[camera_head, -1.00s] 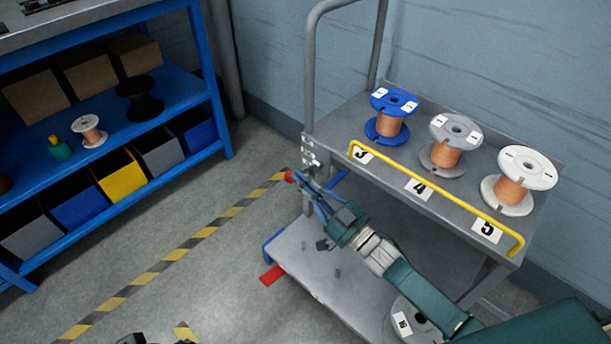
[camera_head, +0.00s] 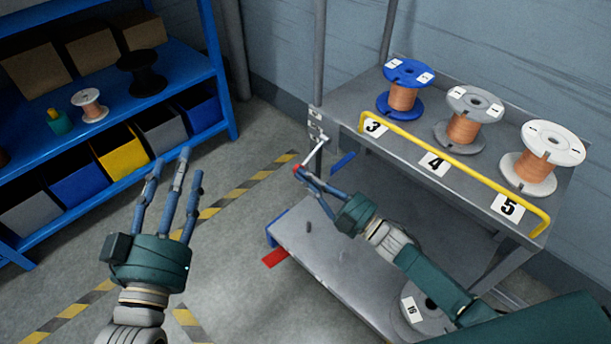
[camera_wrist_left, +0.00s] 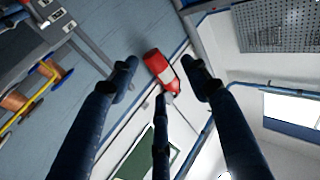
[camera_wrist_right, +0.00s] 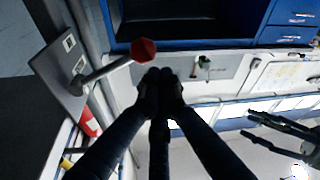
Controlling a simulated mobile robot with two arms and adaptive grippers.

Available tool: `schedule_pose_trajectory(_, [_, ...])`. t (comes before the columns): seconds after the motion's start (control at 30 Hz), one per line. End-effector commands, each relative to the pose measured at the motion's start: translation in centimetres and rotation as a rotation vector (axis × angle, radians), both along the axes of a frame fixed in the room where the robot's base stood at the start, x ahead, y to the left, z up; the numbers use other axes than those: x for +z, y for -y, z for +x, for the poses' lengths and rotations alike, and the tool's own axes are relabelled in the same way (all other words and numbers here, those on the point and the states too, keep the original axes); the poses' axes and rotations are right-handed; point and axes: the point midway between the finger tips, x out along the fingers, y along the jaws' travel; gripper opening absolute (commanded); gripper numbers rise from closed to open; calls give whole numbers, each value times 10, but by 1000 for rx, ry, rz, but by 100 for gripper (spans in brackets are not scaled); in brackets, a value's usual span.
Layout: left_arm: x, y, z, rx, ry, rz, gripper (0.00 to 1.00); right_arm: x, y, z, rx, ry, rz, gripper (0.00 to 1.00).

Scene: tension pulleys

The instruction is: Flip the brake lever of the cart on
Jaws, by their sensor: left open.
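The brake lever (camera_head: 313,156) is a pale rod with a red knob (camera_head: 297,169) on a small metal plate at the left corner of the cart (camera_head: 350,97). It sticks out down and left from the plate. In the right wrist view the lever (camera_wrist_right: 104,71) points at my right gripper (camera_wrist_right: 162,78), whose fingertips are together just beside the red knob. Whether they touch it, I cannot tell. In the head view my right gripper (camera_head: 307,177) is at the knob. My left gripper (camera_head: 172,172) is open and empty, left of the cart, fingers up.
A yellow handle bar (camera_head: 455,178) runs along the cart's upper shelf, below a blue spool (camera_head: 404,92), a grey spool (camera_head: 465,118) and a white spool (camera_head: 530,158). A blue shelf rack (camera_head: 219,75) stands at left. Striped floor lies between.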

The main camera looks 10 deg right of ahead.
Motion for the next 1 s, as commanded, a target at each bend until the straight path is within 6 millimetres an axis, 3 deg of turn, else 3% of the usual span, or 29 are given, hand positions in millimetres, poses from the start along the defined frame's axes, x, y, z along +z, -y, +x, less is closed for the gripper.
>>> schedule_pose_trajectory(0.23, [20,2,-3,-5,90,-24,48,-5,1,1,1,22,-32,0])
schedule_pose_trajectory(0.73, [23,2,-4,-5,98,-26,48,-4,1,1,0,23,-35,0])
schedule_pose_trajectory(0.87, [16,1,-2,-3,62,-17,48,-2,1,1,0,23,-35,0])
schedule_pose_trajectory(1.0, [-10,-1,1,3,-51,13,48,4,1,1,1,24,-35,0])
